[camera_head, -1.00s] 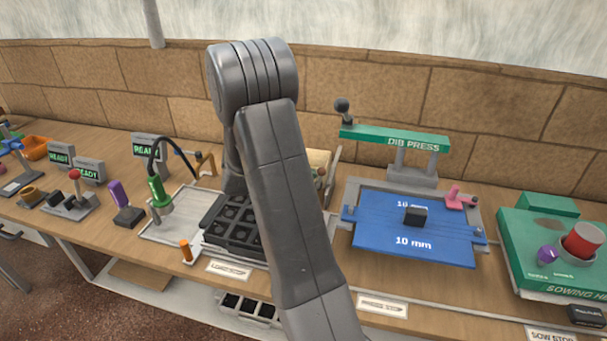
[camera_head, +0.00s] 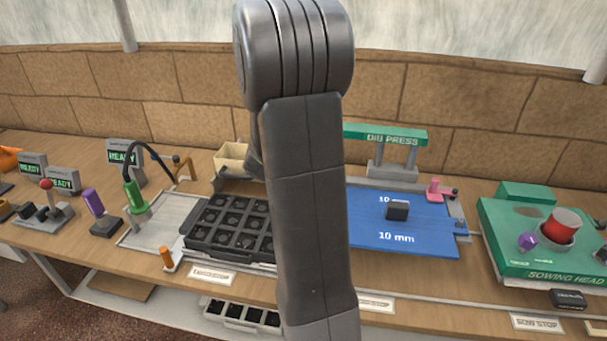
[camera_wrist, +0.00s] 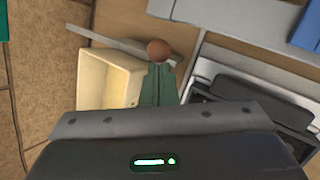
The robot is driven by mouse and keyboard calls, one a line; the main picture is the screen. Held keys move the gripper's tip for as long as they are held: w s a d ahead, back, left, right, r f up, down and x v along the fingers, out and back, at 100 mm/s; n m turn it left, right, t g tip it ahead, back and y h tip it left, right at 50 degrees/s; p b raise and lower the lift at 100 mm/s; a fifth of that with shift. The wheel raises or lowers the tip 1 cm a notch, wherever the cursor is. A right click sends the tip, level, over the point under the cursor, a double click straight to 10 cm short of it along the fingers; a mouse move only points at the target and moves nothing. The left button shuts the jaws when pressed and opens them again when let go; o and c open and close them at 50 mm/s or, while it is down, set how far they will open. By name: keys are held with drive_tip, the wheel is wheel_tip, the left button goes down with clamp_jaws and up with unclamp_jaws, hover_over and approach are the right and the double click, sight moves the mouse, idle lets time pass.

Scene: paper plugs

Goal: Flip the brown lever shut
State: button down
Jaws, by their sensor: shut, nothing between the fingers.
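In the wrist view a round brown knob (camera_wrist: 158,50), which looks like the end of the brown lever, shows right at the tips of my gripper (camera_wrist: 160,68). The gripper's green fingers are together with nothing between them. I cannot tell whether they touch the knob or are only in front of it. The lever's shaft is hidden, so its angle cannot be read. A cream open box (camera_wrist: 105,78) and a grey bar (camera_wrist: 120,40) lie beside the knob. In the head view my arm hides the gripper and the knob; part of the cream box (camera_head: 230,157) shows.
A black cell tray (camera_head: 228,222) sits left of my arm. The blue press plate (camera_head: 415,240) under the green press beam (camera_head: 385,135) is at right, with the green sowing head (camera_head: 510,250) beyond. A green-handled tool (camera_head: 135,197) stands at left.

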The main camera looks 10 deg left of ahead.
drive_tip(key=shift+r, duration=0.1)
drive_tip(key=shift+r+p, duration=0.7)
drive_tip(key=shift+r, duration=0.1)
drive_tip(key=a+p+v, duration=0.1)
drive_tip(key=a+v, duration=0.1)
drive_tip(key=v, duration=1.1)
drive_tip(key=shift+s+f+p, duration=0.3)
drive_tip(key=shift+f+p, duration=0.05)
drive_tip(key=shift+p, duration=0.05)
